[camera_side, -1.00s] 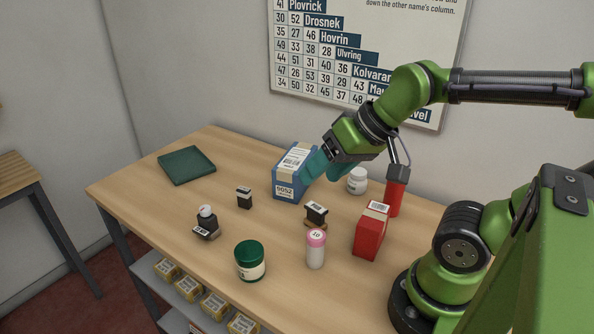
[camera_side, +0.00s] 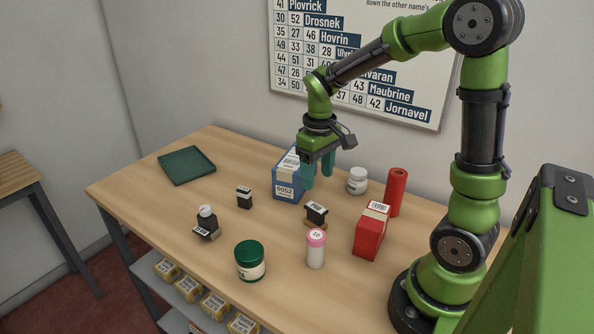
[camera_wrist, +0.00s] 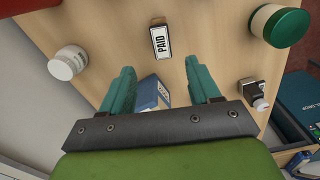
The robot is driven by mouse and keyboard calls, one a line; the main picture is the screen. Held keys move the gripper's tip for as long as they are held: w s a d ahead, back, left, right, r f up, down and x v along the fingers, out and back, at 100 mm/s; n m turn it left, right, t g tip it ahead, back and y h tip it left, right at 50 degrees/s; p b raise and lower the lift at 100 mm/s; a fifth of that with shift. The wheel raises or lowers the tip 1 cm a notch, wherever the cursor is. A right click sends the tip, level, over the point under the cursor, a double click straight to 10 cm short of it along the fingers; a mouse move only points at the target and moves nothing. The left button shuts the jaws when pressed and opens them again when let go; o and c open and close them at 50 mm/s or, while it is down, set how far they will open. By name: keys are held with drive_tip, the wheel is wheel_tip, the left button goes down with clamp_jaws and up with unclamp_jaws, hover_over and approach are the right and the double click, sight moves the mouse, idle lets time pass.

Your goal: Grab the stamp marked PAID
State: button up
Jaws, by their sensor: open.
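The PAID stamp (camera_wrist: 161,42) has a black body and a white label reading PAID in the wrist view. It lies ahead of my fingers, roughly centred between them and apart from them. By its place among the jars it matches the dark stamp on a brown base (camera_side: 316,213) in the side view, where its label is too small to read. My gripper (camera_side: 318,175) is open and empty, pointing down above the counter, up and behind that stamp. Its teal fingers show spread in the wrist view (camera_wrist: 160,74).
A blue box (camera_side: 287,185) stands close beside my fingers. A white jar (camera_side: 357,181), red cylinder (camera_side: 397,192), red box (camera_side: 371,232), pink-topped bottle (camera_side: 316,250) and green-lidded jar (camera_side: 250,262) surround the stamp. Other stamps (camera_side: 244,198) (camera_side: 206,224) and a green tray (camera_side: 187,165) are left.

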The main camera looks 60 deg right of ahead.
sight(316, 207)
wheel_tip(316, 207, down, 13)
drive_tip(key=shift+a, duration=0.1)
idle(0.4)
drive_tip(key=shift+c, duration=0.2)
drive_tip(key=c, duration=1)
drive_tip(key=shift+r, duration=0.15)
